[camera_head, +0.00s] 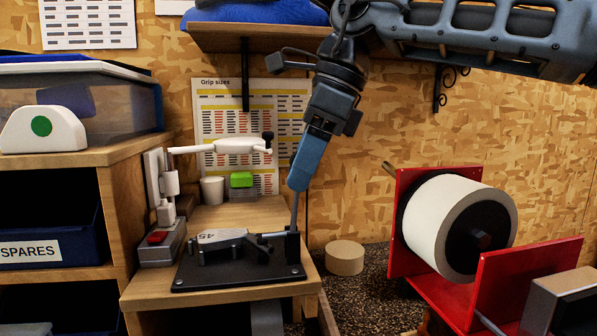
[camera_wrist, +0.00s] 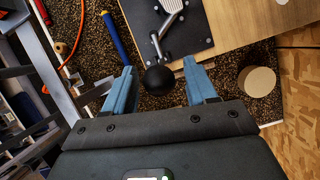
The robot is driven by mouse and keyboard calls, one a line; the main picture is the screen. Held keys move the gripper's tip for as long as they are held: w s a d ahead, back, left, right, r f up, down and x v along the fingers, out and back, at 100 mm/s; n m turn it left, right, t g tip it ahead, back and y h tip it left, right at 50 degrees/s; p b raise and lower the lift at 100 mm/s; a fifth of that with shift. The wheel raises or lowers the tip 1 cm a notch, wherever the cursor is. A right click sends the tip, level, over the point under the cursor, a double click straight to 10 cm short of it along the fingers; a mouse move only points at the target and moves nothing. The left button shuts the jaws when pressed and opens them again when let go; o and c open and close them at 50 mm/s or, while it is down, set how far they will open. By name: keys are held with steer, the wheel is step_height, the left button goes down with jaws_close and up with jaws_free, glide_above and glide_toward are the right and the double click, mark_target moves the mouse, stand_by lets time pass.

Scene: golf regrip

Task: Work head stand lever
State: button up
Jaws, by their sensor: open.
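The head stand (camera_head: 240,268) is a black plate on the wooden bench, with a grey club head (camera_head: 222,238) marked 45 lying in it. Its lever (camera_head: 295,212) is a thin grey rod rising at the plate's right side. My gripper (camera_head: 297,186) points down at the lever's top, and its fingers hide the knob in the head view. In the wrist view the lever's black ball knob (camera_wrist: 160,80) lies between the two blue fingers of my open gripper (camera_wrist: 162,86). Gaps show on both sides of the knob. The plate (camera_wrist: 188,38) is just beyond it.
A round tan block (camera_head: 344,257) sits right of the bench. A red frame with a white roll (camera_head: 440,220) stands further right. A white jointed arm (camera_head: 225,146) with a black knob is behind the stand. A shelf (camera_head: 250,36) hangs above. A blue-handled tool (camera_wrist: 118,38) lies below.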

steer(key=shift+x, duration=0.75)
steer(key=shift+c, duration=0.5)
jaws_close()
